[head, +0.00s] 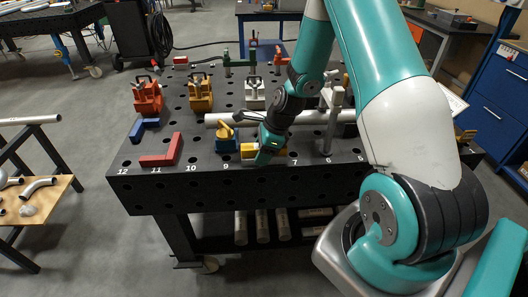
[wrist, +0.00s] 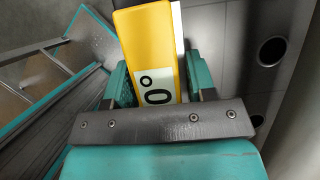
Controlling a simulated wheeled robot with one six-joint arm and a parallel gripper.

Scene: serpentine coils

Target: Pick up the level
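The level is a yellow bar (head: 249,149) at the front edge of the dark table, in front of a blue and yellow piece. In the wrist view the level (wrist: 150,45) runs up from between my fingers, with a white label marked 0 on its face. My gripper (head: 266,153) reaches down over the level and hides its middle. In the wrist view my gripper (wrist: 160,90) has its teal fingers on both sides of the level, very close to it. I cannot tell whether both fingers touch it. The level appears to be at table height.
A blue and yellow clamp piece (head: 225,135) stands just left of the level. A red angle block (head: 162,151) lies farther left. A pale tube (head: 225,118) lies behind, and a grey post (head: 331,125) stands to the right. Red (head: 147,97) and orange (head: 200,92) clamps stand farther back.

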